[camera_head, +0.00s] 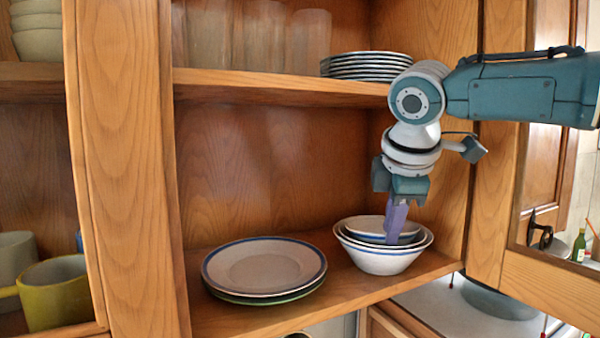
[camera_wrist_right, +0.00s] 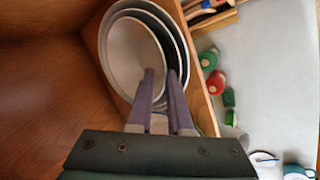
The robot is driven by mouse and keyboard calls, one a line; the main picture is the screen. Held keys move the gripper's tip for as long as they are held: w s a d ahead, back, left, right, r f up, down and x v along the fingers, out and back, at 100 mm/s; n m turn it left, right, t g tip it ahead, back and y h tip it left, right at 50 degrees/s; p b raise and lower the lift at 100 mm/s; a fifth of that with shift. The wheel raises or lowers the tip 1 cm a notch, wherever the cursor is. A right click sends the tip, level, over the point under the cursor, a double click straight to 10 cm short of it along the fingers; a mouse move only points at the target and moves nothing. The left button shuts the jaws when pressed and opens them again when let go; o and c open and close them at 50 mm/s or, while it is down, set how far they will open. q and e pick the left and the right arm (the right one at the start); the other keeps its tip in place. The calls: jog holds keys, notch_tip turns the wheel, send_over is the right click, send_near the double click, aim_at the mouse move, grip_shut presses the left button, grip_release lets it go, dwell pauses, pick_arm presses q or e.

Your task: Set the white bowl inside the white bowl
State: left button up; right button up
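A nested stack of white bowls stands at the right end of the lower shelf. The outer white bowl (camera_head: 383,262) has a blue band near its rim. A smaller white bowl (camera_head: 366,227) sits inside the stack, and its pale inside shows in the wrist view (camera_wrist_right: 130,55). My right gripper (camera_head: 393,238) points down into the stack. In the wrist view, its fingers (camera_wrist_right: 161,75) are apart with a gap between them, one inside the smaller bowl and one beyond its rim. Contact with the wall is not clear. My left gripper is not in view.
Blue-rimmed plates (camera_head: 264,266) lie stacked on the lower shelf, left of the bowls. The upper shelf (camera_head: 270,88) holds glasses (camera_head: 235,38) and more plates (camera_head: 366,66). A yellow mug (camera_head: 55,292) stands at far left. The cabinet's side wall is close right of the bowls.

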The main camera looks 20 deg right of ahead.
jog(key=p+v, duration=1)
jog(key=s+a+f+y, duration=0.2)
jog(key=s+a+f, duration=0.25)
jog(key=a, duration=0.35)
jog(key=s+a+f+y, duration=0.2)
jog(key=s+a+f, duration=0.3)
jog(key=a, duration=0.4)
jog(key=s+a+m+y, duration=0.1)
jog(key=s+a+m, duration=0.1)
jog(key=s+m, duration=0.5)
jog(key=s+d+f+m+g+h, duration=0.1)
jog(key=s+d+f+m+h, duration=0.1)
jog(key=s+d, duration=0.6)
jog(key=s+m, duration=0.1)
jog(key=s, duration=0.2)
jog(key=shift+m+g, duration=0.3)
jog(key=shift+g, duration=0.1)
jog(key=shift+s, duration=0.1)
